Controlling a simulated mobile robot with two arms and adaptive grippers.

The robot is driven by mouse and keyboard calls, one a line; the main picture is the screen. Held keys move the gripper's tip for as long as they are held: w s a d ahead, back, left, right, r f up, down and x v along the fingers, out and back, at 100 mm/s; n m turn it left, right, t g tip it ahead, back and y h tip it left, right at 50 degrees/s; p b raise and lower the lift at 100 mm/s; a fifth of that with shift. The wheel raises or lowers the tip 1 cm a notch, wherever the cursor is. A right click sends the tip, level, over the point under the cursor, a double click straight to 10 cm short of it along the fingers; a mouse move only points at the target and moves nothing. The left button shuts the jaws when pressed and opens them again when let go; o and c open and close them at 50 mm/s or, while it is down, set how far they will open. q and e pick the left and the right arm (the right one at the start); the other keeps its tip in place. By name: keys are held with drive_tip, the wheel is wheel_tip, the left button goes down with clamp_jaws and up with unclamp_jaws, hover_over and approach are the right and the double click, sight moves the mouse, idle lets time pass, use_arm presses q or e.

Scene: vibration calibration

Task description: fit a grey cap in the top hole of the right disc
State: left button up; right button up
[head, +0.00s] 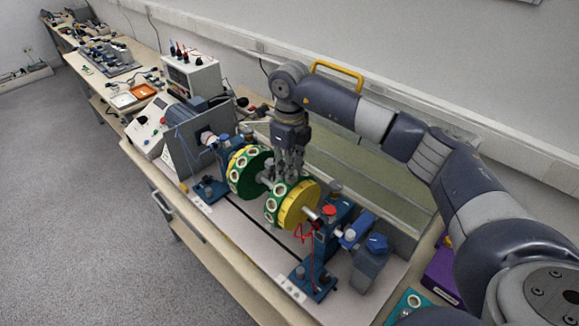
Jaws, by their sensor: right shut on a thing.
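The right disc (299,203) is yellow with a green face that has several pale-ringed holes; it sits upright on a horizontal shaft. The left disc (249,170) is alike and stands on the same shaft, farther back. My right gripper (291,176) points down at the top of the right disc, its fingertips at or just above the rim. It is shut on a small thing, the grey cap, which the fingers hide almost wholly. I cannot tell whether the cap is in the top hole. My left gripper is not in view.
Blue bearing stands (329,235) hold the shaft, with a red knob (329,210) and red wire close to the right disc. A grey upright plate (188,150) stands behind the left disc. A purple box (441,272) and a teal plate (408,304) lie at the lower right.

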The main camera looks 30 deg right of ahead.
drive_tip(key=shift+f, duration=0.15)
drive_tip(key=o, duration=0.7)
wheel_tip(320, 180, up, 12)
drive_tip(key=shift+r, duration=0.1)
idle(0.6)
